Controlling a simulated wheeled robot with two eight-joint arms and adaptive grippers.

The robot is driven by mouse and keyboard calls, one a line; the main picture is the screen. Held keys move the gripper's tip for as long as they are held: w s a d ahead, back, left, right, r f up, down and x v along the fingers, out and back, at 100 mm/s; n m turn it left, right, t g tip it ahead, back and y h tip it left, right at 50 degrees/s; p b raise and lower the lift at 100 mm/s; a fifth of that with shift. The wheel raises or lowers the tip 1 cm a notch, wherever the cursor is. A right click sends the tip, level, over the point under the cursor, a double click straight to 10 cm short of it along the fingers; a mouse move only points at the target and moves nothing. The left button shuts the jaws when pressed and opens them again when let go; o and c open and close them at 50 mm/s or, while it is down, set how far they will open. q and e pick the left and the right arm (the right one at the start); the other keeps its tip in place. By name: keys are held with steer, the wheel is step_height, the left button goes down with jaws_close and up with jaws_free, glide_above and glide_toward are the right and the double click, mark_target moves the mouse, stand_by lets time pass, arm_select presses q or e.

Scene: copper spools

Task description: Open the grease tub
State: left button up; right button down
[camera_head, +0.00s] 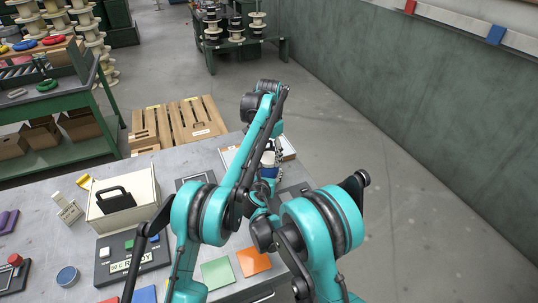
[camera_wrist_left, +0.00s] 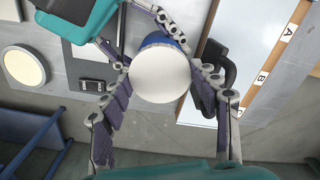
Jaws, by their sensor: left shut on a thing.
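The grease tub (camera_wrist_left: 153,40) shows in the left wrist view as a blue body under a round white top (camera_wrist_left: 160,76). My left gripper (camera_wrist_left: 160,82) has its fingers on both sides of the white top and is shut on it. My right gripper (camera_wrist_left: 152,48) comes in from the upper left, its fingers against both sides of the blue body. In the head view the tub (camera_head: 268,160) is a small blue and white shape below my left gripper (camera_head: 271,148), largely hidden by my arms.
A pale box (camera_head: 150,190) with a dark handle stands left on the workbench (camera_head: 40,205). Green (camera_head: 217,273) and orange (camera_head: 253,262) squares lie nearer. A lettered board (camera_wrist_left: 262,65) lies right in the wrist view. Wooden pallets (camera_head: 190,122) stand beyond the bench.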

mark_target(269, 157)
arm_select(q)
steer(key=n, duration=0.5)
steer(key=shift+n, duration=0.4)
steer(key=shift+r, duration=0.2)
steer(key=shift+r, duration=0.9)
steer(key=shift+r, duration=2)
arm_select(e)
steer(key=c, duration=0.5)
jaws_free()
